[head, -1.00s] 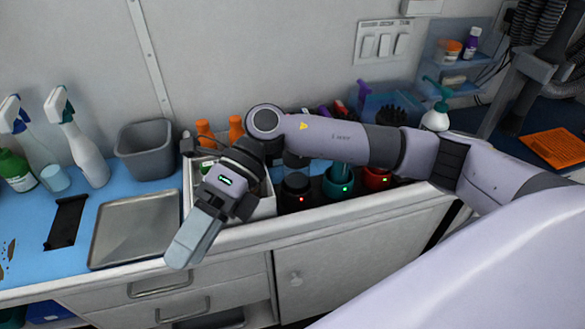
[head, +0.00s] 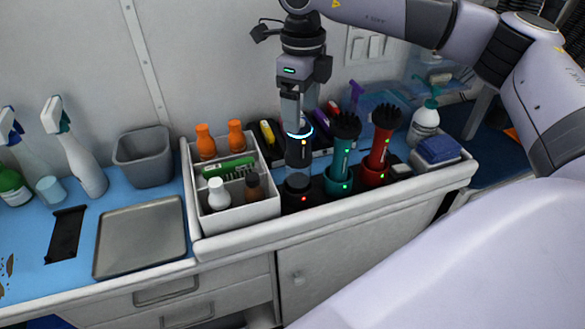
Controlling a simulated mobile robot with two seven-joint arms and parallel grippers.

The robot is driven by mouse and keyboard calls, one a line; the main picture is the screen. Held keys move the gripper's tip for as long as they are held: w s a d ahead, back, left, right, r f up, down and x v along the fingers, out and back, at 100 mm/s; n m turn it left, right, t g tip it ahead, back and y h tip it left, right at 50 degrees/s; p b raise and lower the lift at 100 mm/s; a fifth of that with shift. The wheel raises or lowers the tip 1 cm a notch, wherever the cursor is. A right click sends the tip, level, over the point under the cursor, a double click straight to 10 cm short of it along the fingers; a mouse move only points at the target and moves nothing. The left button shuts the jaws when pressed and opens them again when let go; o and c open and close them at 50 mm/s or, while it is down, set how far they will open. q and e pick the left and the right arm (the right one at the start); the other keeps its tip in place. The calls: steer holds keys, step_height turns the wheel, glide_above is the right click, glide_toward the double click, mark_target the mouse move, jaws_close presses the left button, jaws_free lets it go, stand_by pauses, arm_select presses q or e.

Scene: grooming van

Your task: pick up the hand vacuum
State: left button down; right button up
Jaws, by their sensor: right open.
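Three upright handheld devices stand in a row of docks on the counter, and I cannot tell for sure which is the hand vacuum. The dark grey one (head: 298,158) has a glowing ring near its top and a red light on its dock. The teal one (head: 340,155) and the red one (head: 379,145) have black bristly tops and green lights below. My right gripper (head: 298,116) is open and points down at the top of the dark grey device; its fingers overlap that top in the head view. Whether they touch it is unclear. My left gripper is out of view.
A white divided caddy (head: 238,217) with bottles and a green brush stands just left of the docks. A white pump bottle (head: 424,125) and folded blue cloths (head: 437,150) are to the right. A metal tray (head: 140,237) and grey bin (head: 143,155) lie further left.

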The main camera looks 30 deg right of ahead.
mark_target(299, 138)
steer(key=f, duration=0.2)
steer(key=f+p, duration=0.1)
steer(key=f, duration=0.3)
steer(key=shift+s+a+f, duration=0.2)
steer(key=shift+a+f, duration=0.1)
steer(key=shift+f, duration=0.1)
steer(key=c, duration=1.1)
